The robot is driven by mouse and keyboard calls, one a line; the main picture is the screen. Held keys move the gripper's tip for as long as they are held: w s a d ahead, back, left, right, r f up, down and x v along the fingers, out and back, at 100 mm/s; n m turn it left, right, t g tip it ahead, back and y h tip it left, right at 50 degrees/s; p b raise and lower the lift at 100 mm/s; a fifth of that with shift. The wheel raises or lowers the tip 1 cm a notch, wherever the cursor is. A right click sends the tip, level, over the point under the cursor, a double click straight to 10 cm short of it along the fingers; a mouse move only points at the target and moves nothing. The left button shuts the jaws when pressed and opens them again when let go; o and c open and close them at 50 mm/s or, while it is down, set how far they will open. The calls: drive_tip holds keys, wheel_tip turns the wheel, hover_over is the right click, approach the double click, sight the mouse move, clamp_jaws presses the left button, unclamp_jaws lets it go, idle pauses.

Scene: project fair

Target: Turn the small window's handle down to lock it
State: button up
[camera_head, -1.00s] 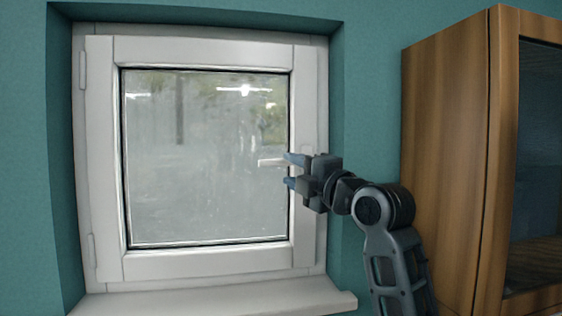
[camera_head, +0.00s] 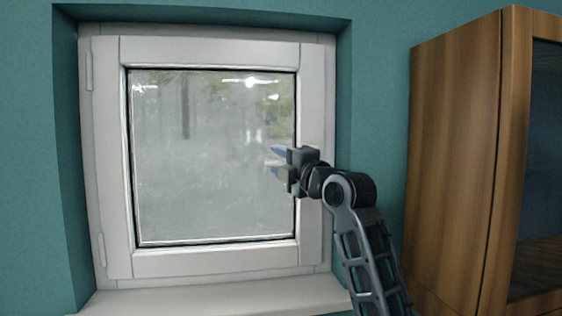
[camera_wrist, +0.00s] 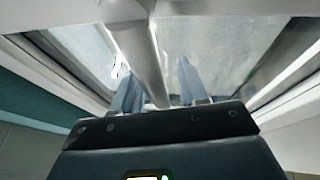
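The small white window (camera_head: 205,258) is closed in its frame. Its handle is hidden behind my gripper in the head view. In the wrist view a pale bar that looks like the handle (camera_wrist: 143,55) runs between my two blue fingers. My gripper (camera_head: 275,161) is in front of the right side of the window, and it also shows in the wrist view (camera_wrist: 155,68). Its fingers are apart, one on each side of the bar. The left finger looks close to the bar; I cannot tell whether it touches.
A wooden cabinet (camera_head: 453,165) with a dark glass front stands to the right of my arm. A white sill (camera_head: 215,297) runs below the window. The teal wall recess (camera_head: 343,120) borders the frame on the right.

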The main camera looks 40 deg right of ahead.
clamp_jaws()
drive_tip(key=shift+f, duration=0.1)
idle(0.5)
wheel_tip(320, 180, down, 6)
drive_tip(key=s+d+n+g+b, duration=0.1)
drive_tip(key=n+g+b, duration=0.3)
drive_tip(key=n+b, duration=0.4)
drive_tip(key=shift+s+d+f+n+y, duration=0.15)
drive_tip(key=shift+s+d+n+y, duration=0.2)
drive_tip(key=shift+d+n, duration=0.35)
drive_tip(key=shift+d, duration=0.1)
drive_tip(key=shift+o, duration=0.2)
unclamp_jaws()
